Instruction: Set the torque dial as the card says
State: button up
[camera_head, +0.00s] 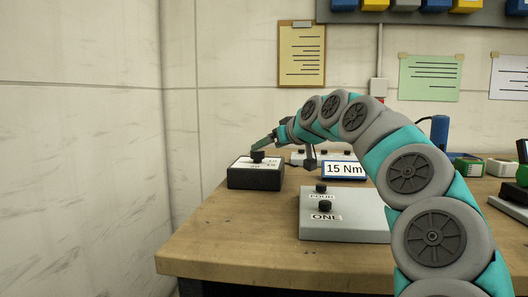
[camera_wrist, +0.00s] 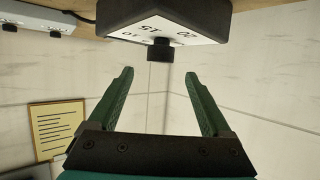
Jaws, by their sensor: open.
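The torque dial is a black knob (camera_head: 257,156) on a black box (camera_head: 255,178) with a white numbered top, at the left of the table. In the wrist view the knob (camera_wrist: 161,50) shows upside down under the box's white face (camera_wrist: 165,32), with several numbers partly readable. The card (camera_head: 344,169), blue-edged and white, reads "15 Nm" and stands right of the box. My gripper (camera_head: 268,142) is at the dial box in the head view. In the wrist view its green fingers (camera_wrist: 160,88) are spread apart and empty, with the knob beyond their tips. The dial's pointer setting is not clear.
A grey box (camera_head: 345,220) with black knobs labelled "FOUR" and "ONE" stands nearer on the wooden table (camera_head: 230,238). Another knobbed panel (camera_head: 300,158) lies behind the card. Green and white items (camera_head: 468,166) are at the right. A wall is close on the left.

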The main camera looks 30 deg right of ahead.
aim_at(258, 151)
jog(key=p+x, duration=0.1)
jog(key=x, duration=0.6)
jog(key=shift+w+f, duration=0.1)
jog(key=shift+w, duration=0.15)
jog(key=shift+c, duration=0.3)
grip_shut()
jog(key=shift+d+f+m+h+b, duration=0.1)
jog(key=shift+f+m+h+b, duration=0.25)
jog(key=shift+m+h+b, duration=0.65)
jog(key=m+h+b, duration=0.1)
jog(key=b, duration=0.1)
jog(key=m+h+b, duration=0.1)
jog(key=h+b, duration=0.1)
jog(key=b, duration=0.1)
jog(key=shift+r+m+g, duration=0.2)
jog(key=shift+m+g, duration=0.1)
jog(key=shift+h, duration=0.3)
jog(key=shift+r, duration=0.15)
jog(key=shift+o, duration=0.3)
grip_release()
